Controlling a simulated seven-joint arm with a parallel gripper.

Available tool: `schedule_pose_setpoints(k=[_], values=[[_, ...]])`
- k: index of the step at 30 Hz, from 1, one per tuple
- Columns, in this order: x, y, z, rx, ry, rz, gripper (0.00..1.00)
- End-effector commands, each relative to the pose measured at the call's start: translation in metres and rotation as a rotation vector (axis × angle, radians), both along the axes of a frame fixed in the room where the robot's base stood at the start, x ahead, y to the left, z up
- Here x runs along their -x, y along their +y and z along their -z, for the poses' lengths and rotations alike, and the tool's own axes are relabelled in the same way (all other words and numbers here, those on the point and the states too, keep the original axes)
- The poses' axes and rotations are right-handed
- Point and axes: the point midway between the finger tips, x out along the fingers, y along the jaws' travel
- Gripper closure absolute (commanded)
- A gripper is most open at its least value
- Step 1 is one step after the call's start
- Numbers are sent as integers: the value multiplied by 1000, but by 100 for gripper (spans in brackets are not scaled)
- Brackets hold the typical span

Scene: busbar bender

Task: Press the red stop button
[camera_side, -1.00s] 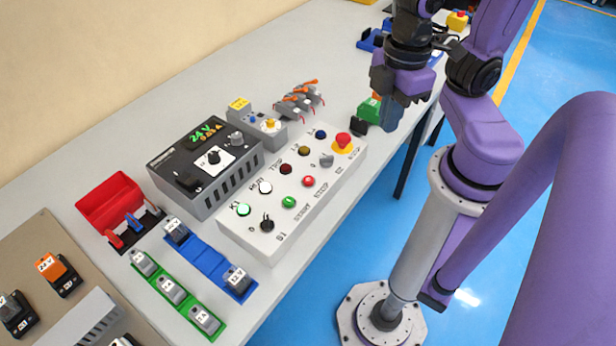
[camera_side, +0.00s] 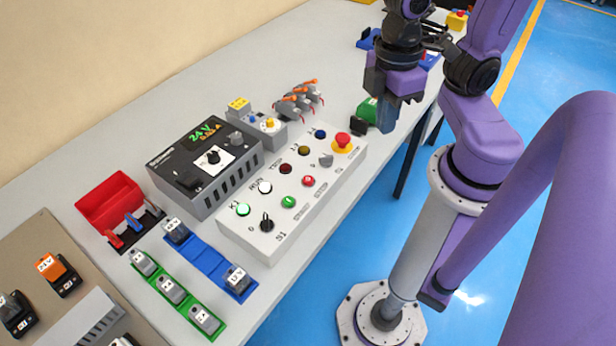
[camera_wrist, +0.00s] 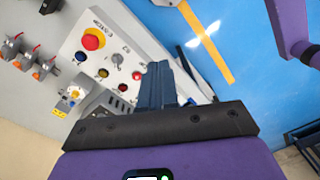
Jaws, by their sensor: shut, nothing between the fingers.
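The red stop button (camera_side: 308,181) is a small round red push button in the front row of the white control panel (camera_side: 240,235). It sits between the green start button (camera_side: 288,201) and a grey selector knob (camera_side: 326,160). In the wrist view the red stop button (camera_wrist: 137,75) shows just left of the fingertips. My gripper (camera_side: 387,122) is shut and empty, held above and to the right of the panel's far end, apart from the button. In the wrist view the dark fingers of my gripper (camera_wrist: 158,68) are together and cover part of the panel.
A larger red mushroom button (camera_side: 343,140) on a yellow base stands at the panel's far end, nearer my gripper. Coloured lamps line the panel's back row. A dark power supply (camera_side: 205,165) and orange-handled lever connectors (camera_side: 300,97) stand behind. Blue floor lies to the right.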

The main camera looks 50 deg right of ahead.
Motion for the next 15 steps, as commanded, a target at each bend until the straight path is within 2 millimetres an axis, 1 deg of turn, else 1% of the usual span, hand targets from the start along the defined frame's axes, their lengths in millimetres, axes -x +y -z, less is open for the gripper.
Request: schedule_pose_setpoints(k=[7, 15], values=[[-16, 8, 14, 32, 162, 189, 100], [-37, 20, 28, 21, 348, 414, 100]])
